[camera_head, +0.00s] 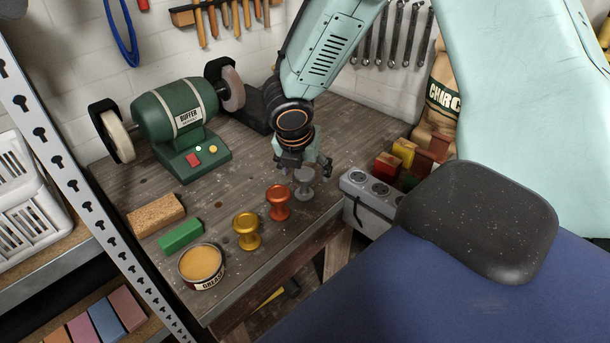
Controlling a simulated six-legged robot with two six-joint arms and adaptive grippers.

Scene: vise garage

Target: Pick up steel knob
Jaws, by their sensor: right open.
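The steel knob (304,184) is a grey spool-shaped knob standing upright on the wooden workbench, near its front right edge. My right gripper (303,172) comes down from above. It is open, with its fingers around or just above the top of the knob; I cannot tell whether they touch it. The gripper partly hides the knob's top. A copper-coloured knob (278,203) stands just left of the steel one, and a brass-coloured knob (247,231) stands further left. My left gripper is not in view.
A green buffer (175,112) stands at the back left of the workbench (225,188). A grease tin (201,265), a green bar (180,236) and a cork-like block (156,215) lie at the left. A grey box with round sockets (368,188) is right of the bench.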

